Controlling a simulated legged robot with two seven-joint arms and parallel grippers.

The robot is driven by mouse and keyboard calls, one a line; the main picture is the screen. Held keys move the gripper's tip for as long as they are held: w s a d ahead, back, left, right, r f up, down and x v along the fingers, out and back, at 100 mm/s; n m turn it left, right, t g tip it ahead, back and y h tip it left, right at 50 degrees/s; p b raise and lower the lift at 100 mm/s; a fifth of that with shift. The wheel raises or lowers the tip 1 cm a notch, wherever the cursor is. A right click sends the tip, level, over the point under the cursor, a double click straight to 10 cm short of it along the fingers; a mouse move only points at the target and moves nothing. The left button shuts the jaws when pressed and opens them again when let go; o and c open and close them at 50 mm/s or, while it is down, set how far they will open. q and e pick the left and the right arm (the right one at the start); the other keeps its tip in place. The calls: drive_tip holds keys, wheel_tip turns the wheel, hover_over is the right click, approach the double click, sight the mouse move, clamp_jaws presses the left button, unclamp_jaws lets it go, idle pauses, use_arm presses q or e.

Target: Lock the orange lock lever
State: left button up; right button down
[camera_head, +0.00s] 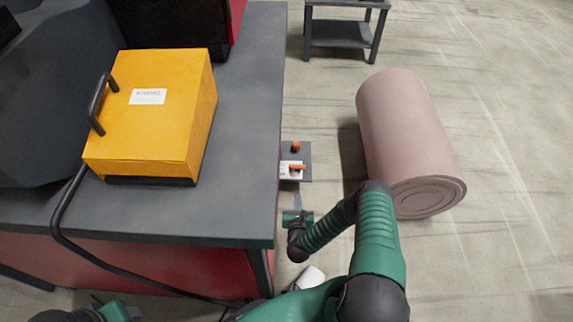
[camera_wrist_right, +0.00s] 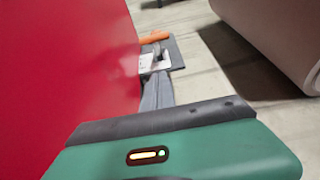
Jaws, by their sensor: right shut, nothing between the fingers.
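The orange lock lever (camera_head: 298,167) is on a small grey bracket (camera_head: 304,153) with a white plate, at the right side of the workbench. An orange knob (camera_head: 296,146) is just beyond it. In the right wrist view the lever (camera_wrist_right: 154,37) lies above the white plate (camera_wrist_right: 148,63). My right gripper (camera_head: 298,201) is shut and empty, below the lever in the head view. In the wrist view its fingers (camera_wrist_right: 157,70) point at the plate, close to the lever; I cannot tell whether they touch.
A yellow box (camera_head: 150,110) with a black handle and cable sits on the grey bench top (camera_head: 245,110). The bench's red side (camera_wrist_right: 70,60) is close to the right gripper. A pink roll (camera_head: 405,130) lies on the floor to the right. A dark stand (camera_head: 340,33) is behind.

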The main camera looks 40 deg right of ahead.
drive_tip(key=r+b+x, duration=0.2)
drive_tip(key=b+x, duration=0.5)
drive_tip(key=x, duration=0.5)
drive_tip(key=shift+w+d+r+b, duration=0.25)
drive_tip(key=shift+w+d+b, duration=0.1)
drive_tip(key=shift+w+d, duration=0.25)
